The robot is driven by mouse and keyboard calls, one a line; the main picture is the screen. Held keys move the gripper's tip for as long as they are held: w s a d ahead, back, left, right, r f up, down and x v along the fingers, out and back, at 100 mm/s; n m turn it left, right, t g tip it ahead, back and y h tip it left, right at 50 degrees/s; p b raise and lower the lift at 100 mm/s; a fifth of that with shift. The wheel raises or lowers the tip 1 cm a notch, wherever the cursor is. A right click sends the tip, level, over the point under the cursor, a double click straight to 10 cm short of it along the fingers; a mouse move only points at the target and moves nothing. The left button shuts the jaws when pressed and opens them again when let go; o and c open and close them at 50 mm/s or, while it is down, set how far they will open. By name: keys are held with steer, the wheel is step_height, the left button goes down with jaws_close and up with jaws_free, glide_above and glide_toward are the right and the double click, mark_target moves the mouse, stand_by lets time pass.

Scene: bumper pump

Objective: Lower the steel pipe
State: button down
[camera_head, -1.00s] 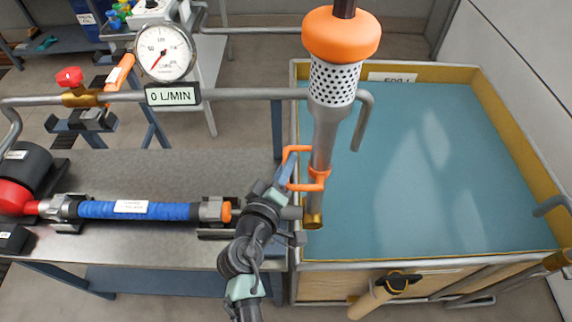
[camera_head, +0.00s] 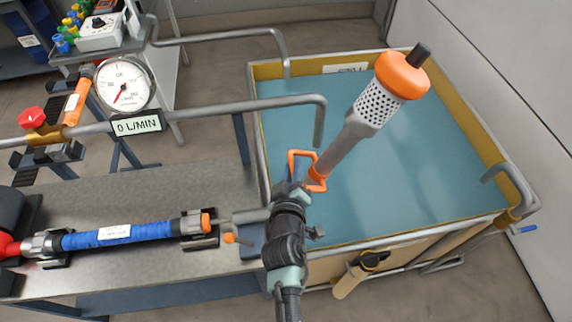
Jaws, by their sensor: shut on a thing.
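The steel pipe (camera_head: 342,150) is grey and slants up to the right over the blue tank. Its upper end carries a white perforated strainer (camera_head: 378,106) and a fat orange collar (camera_head: 402,76) with a dark tip. An orange handle frame (camera_head: 319,186) sits near its lower end. My gripper (camera_head: 303,178) is shut at this orange handle and holds the pipe by it. The pipe's lower end is hidden behind my gripper and wrist. The tank (camera_head: 256,120) has a yellow inner wall and a flat blue surface inside; the pipe appears above it.
A grey bench (camera_head: 150,185) at left bears a blue hose (camera_head: 130,232). A fixed rail pipe (camera_head: 230,108) with a bent end reaches over the tank's left edge, near a gauge (camera_head: 125,84) and a "0 L/MIN" display (camera_head: 137,124). A wooden-handled tool (camera_head: 354,277) hangs on the tank's front.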

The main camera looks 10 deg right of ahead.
steer(key=shift+a, duration=0.1)
steer(key=c, duration=0.8)
jaws_free()
steer(key=shift+a, duration=0.1)
steer(key=shift+c, duration=0.2)
